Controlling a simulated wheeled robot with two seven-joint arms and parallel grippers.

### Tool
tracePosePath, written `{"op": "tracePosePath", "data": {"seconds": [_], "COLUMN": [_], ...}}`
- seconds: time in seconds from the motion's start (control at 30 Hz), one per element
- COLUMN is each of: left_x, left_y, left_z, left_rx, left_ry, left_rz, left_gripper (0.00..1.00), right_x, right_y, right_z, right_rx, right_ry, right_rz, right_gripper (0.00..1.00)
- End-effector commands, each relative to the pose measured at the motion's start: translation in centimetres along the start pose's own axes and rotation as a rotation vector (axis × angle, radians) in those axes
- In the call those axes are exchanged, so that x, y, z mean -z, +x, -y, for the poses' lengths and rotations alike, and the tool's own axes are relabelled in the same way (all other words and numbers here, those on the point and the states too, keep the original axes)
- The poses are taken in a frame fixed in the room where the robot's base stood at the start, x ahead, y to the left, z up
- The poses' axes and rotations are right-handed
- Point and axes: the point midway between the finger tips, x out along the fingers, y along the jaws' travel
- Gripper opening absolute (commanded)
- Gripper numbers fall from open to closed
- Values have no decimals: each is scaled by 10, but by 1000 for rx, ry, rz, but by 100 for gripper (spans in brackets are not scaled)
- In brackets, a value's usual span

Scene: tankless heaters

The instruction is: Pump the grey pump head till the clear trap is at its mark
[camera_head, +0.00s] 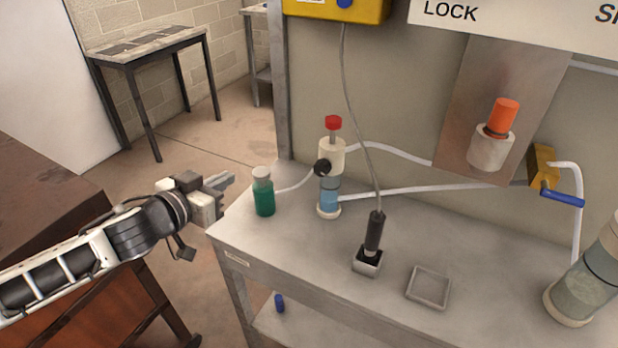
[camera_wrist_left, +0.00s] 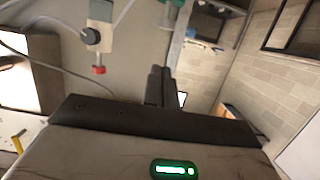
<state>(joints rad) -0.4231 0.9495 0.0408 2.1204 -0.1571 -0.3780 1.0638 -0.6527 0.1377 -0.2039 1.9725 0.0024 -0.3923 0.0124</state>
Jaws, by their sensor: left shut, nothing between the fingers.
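A small upright unit (camera_head: 331,153) on the bench has a pale body, a red top knob, a black side knob and a clear lower tube (camera_head: 329,193) holding blue liquid. It also shows in the left wrist view (camera_wrist_left: 101,35). I cannot tell whether this is the trap, and no part is plainly a grey pump head. A larger clear cylinder (camera_head: 592,276) with greyish contents stands at the right edge, partly cut off. My left gripper (camera_head: 229,182) is shut and empty, left of the green bottle and apart from the unit. It shows in the left wrist view (camera_wrist_left: 160,86).
A capped green bottle (camera_head: 264,195) stands near the bench's left edge. A black corded probe (camera_head: 374,233) sits in a holder, beside a shallow tray (camera_head: 429,287). An orange-capped white fitting (camera_head: 494,142) and a blue-handled valve (camera_head: 562,197) are behind. Hoses cross the back.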

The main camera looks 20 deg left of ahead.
Motion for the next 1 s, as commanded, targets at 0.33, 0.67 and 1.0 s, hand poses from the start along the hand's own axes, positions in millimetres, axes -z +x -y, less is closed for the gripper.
{"op": "tracePosePath", "data": {"seconds": [0.33, 0.67, 1.0], "left_x": [0, 13, 21], "left_y": [0, -3, -10], "left_z": [0, 8, 5], "left_rx": [1, 47, 13], "left_ry": [-1, -24, -11], "left_rz": [0, 3, 5], "left_gripper": [0, 0, 0], "right_x": [0, -1, -1], "right_y": [0, 1, 1], "right_z": [0, 0, 0], "right_rx": [0, -1, 0], "right_ry": [0, 1, 1], "right_rz": [0, 0, 0], "right_gripper": [0, 0, 0]}}
